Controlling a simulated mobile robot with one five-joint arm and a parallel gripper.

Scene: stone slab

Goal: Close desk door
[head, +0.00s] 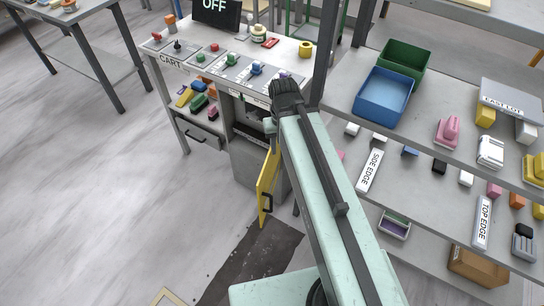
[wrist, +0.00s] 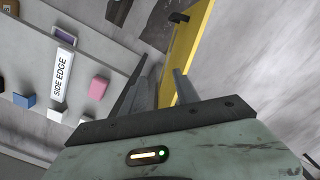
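The desk door is a yellow panel (head: 268,184) with a dark handle (head: 266,204), standing swung open from the grey desk (head: 245,158) in the head view. The door also shows in the wrist view (wrist: 193,45), running from the top edge down behind my fingers, with its handle (wrist: 179,17) near the top. My gripper (wrist: 162,72) is open, its fingers apart beside the lower part of the door. I cannot tell whether a finger touches the door. In the head view my arm hides the fingers and part of the desk opening.
A shelf unit (head: 437,168) with bins and blocks stands close on the right. A "SIDE EDGE" label (wrist: 62,74) and blocks show left in the wrist view. A dark mat (head: 256,258) lies below the door. The floor (head: 110,200) at left is clear.

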